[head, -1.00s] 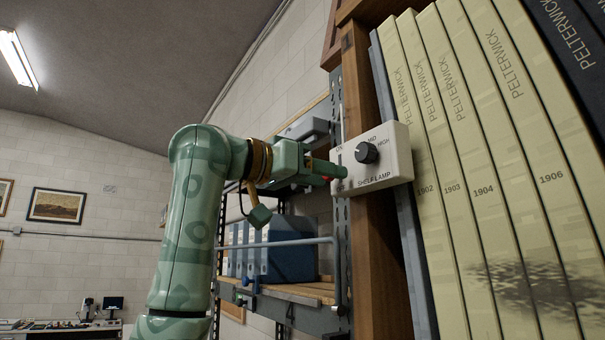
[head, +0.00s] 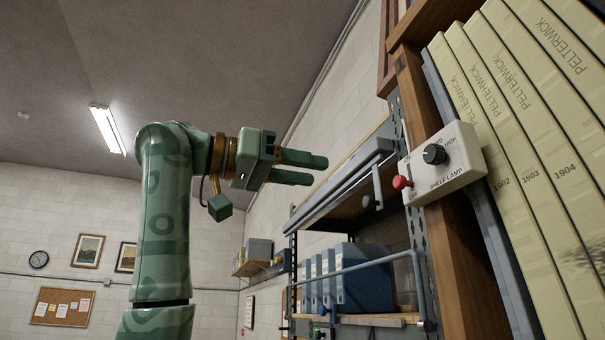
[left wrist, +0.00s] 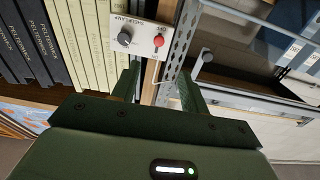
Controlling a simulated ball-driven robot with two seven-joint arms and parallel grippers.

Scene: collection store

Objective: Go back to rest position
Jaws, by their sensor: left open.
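My left gripper (head: 322,170) is open and empty in the head view, raised in the air to the left of the shelf lamp control box. Its green fingers point right and stand apart from the box. The cream box (head: 462,172) is fixed to the wooden upright and has a dark round knob (head: 434,154) and a red-tipped lever (head: 402,182). The left wrist view shows the same box (left wrist: 141,57) beyond the fingers (left wrist: 158,88), with its red tip (left wrist: 158,40) near the OFF marking. My right gripper is in neither view.
Tall cream PELTERWICK volumes (head: 535,130) stand to the right of the box. A metal shelf rack with blue binders (head: 362,278) and a front rail (head: 375,262) is behind and below the gripper. Open air lies left of my arm.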

